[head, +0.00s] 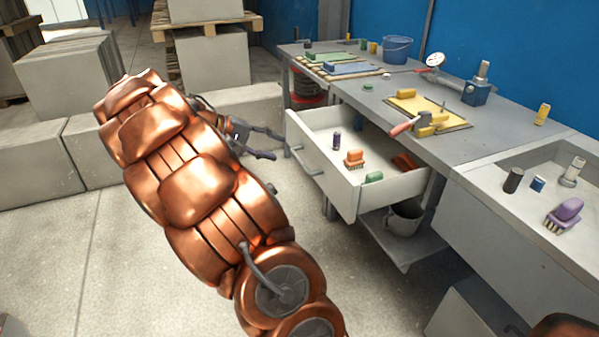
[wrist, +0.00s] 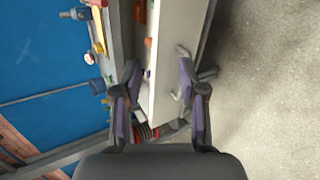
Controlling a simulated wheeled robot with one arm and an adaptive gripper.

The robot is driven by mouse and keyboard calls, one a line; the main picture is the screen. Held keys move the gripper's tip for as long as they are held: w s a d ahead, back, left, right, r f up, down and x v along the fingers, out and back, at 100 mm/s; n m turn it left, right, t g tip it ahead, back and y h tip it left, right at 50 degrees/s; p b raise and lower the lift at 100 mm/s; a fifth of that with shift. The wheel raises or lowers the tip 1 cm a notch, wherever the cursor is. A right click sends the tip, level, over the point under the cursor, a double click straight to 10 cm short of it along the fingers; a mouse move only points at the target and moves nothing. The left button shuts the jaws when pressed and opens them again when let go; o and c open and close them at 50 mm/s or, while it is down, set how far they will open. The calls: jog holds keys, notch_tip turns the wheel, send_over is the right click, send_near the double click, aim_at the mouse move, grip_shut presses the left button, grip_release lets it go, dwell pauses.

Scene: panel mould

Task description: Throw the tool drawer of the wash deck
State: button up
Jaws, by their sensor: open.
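The tool drawer (head: 346,193) of the wash deck (head: 385,98) stands pulled out in the head view. Inside it lie an orange brush (head: 354,159), a dark purple item, a green item and an orange-red item. Its grey bar handle (head: 305,162) is on the front face. My gripper (head: 272,144) is open and empty, just left of the drawer's front. In the wrist view the drawer front (wrist: 166,60) runs between the two spread fingers (wrist: 157,92), and the handle (wrist: 183,70) shows near the right finger. I cannot tell whether a finger touches the drawer.
A sink basin (head: 545,225) with a purple brush (head: 564,215) is at the right. A grey bucket (head: 404,217) stands on the shelf below the drawer. Concrete blocks (head: 67,75) fill the back left. The floor (head: 80,260) at the front left is clear.

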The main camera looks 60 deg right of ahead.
jog(key=w+d+f+g+h+b, duration=0.1)
jog(key=w+d+f+h+b, duration=0.1)
jog(key=w+d+f+b, duration=0.35)
jog(key=m+h+b, duration=0.1)
jog(key=b, duration=0.3)
send_near(299, 158)
jog(key=s+d+f, duration=0.1)
jog(key=d+f, duration=0.1)
jog(key=shift+r+b+x, duration=0.15)
jog(key=shift+b+x, duration=0.25)
jog(key=shift+x, duration=1.5)
jog(key=shift+r+b+x, duration=0.15)
jog(key=shift+b+x, duration=0.2)
jog(key=shift+x, duration=1.6)
jog(key=shift+s, duration=0.1)
jog(key=shift+c, duration=0.3)
grip_shut()
